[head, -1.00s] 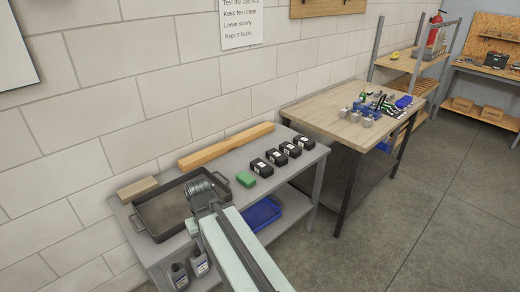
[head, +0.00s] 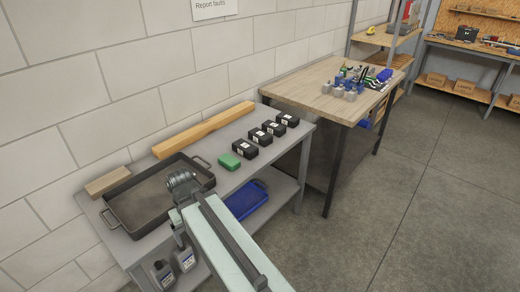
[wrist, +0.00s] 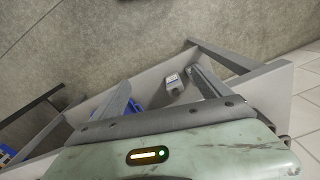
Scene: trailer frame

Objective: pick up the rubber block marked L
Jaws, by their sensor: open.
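Several black blocks with white labels stand in a row on the grey bench (head: 215,178). They are a near-left block (head: 245,148), two middle blocks (head: 260,137) (head: 273,129) and a far-right block (head: 287,119). The label letters are too small to read, so I cannot tell which is marked L. My gripper (head: 182,182) is in front of the right part of the dark tray, left of the blocks and apart from them. In the wrist view my gripper (wrist: 160,85) has its two fingers spread with nothing between them. No black block is identifiable there.
A green block (head: 230,161) lies left of the row. A dark tray (head: 112,182) fills the bench's left. A wooden beam (head: 203,130) lies along the wall. A blue bin (head: 246,200) and bottles (head: 163,273) are below. A wooden table (head: 320,88) stands right; floor in front is clear.

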